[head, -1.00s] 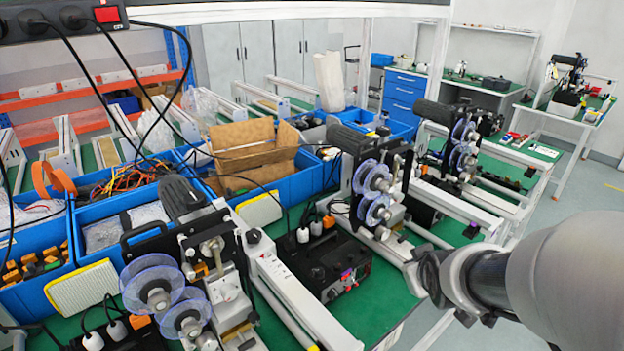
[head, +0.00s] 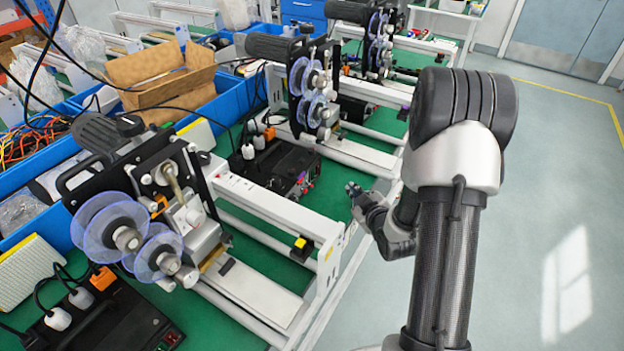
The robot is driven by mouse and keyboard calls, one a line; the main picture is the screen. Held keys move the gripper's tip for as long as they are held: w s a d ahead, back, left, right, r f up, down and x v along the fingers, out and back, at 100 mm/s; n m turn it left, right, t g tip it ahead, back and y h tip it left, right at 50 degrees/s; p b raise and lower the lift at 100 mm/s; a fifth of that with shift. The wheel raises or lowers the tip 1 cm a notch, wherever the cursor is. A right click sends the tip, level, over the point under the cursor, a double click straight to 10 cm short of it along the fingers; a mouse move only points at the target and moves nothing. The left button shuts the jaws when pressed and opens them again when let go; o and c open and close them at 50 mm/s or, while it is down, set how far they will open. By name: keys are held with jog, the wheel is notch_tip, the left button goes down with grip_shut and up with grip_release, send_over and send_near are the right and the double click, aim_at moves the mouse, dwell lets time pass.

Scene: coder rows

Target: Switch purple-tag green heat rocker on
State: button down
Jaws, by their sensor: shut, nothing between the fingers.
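A black control box (head: 275,165) stands on the green bench between two coder machines. Its right end, with small coloured controls (head: 301,178) including purple and red spots, faces my gripper. The green heat rocker cannot be made out on it at this size.
A second black box (head: 105,322) with red and green rockers is at the bottom left. Clear plastic reels (head: 110,228) stick out from that machine. The floor (head: 540,200) at right is open.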

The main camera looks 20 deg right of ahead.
aim_at(313, 174)
jog(key=shift+w+a+f, duration=0.2)
jog(key=shift+w+a, duration=0.7)
jog(key=shift+w, duration=0.25)
jog(key=shift+w+a+f, duration=0.25)
jog(key=shift+w+a, duration=0.6)
jog(key=shift+w, duration=0.3)
jog(key=shift+w+a+f, duration=0.2)
jog(key=shift+w+a, duration=0.7)
jog(key=shift+w, duration=0.25)
jog(key=shift+w+a, duration=0.1)
jog(key=shift+w+a, duration=0.2)
jog(key=shift+w+a+f, duration=0.1)
jog(key=shift+w+a, duration=0.05)
jog(key=shift+w, duration=0.15)
jog(key=shift+s, duration=0.1)
jog(key=shift+s+d, duration=0.45)
jog(key=shift+s, duration=0.1)
